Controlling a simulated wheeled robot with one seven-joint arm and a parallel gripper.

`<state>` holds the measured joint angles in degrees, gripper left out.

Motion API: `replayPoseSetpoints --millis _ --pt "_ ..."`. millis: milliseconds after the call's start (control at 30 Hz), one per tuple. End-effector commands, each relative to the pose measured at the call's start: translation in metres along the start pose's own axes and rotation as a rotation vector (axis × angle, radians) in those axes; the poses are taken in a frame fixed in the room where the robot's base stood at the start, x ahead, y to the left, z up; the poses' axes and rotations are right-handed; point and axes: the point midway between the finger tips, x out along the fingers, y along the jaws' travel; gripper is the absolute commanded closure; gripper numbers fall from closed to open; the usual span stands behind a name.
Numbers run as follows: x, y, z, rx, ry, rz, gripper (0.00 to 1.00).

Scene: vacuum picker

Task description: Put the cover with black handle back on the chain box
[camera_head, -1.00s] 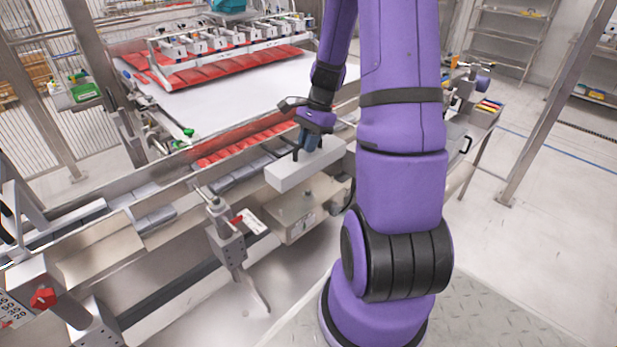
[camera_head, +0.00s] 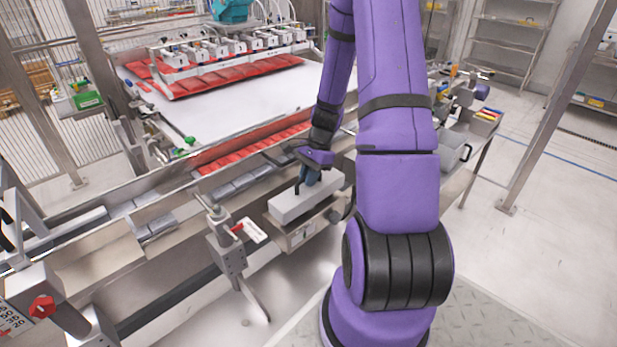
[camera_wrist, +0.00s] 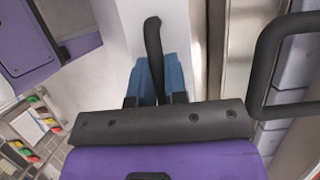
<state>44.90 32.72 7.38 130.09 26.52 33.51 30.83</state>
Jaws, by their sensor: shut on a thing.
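The white cover (camera_head: 290,207) is a long pale box shape with a black handle. My gripper (camera_head: 309,186) is above it, with blue fingers shut on the black handle. In the wrist view the handle (camera_wrist: 153,50) runs between the two blue fingers of my gripper (camera_wrist: 158,75), and the cover's pale top (camera_wrist: 122,30) lies below. The metal chain box (camera_head: 300,238) is under the cover at the conveyor's side. The cover looks roughly level and very close above the box; I cannot tell whether they touch.
A conveyor with grey packs (camera_head: 237,185) and red packs (camera_head: 250,143) runs behind the box. A metal bracket post (camera_head: 228,250) stands just left of it. A side table with coloured boxes (camera_head: 487,118) is at the right. Open floor (camera_head: 540,250) lies at the right.

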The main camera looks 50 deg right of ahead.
Motion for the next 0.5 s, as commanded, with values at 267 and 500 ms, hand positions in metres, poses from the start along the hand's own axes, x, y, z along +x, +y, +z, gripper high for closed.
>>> replayPoseSetpoints --millis 267,500 --pt "0.005 0.0 -0.002 -0.001 -0.001 0.0 1.0" --pt "0.011 0.0 -0.004 0.0 0.0 0.0 1.0"
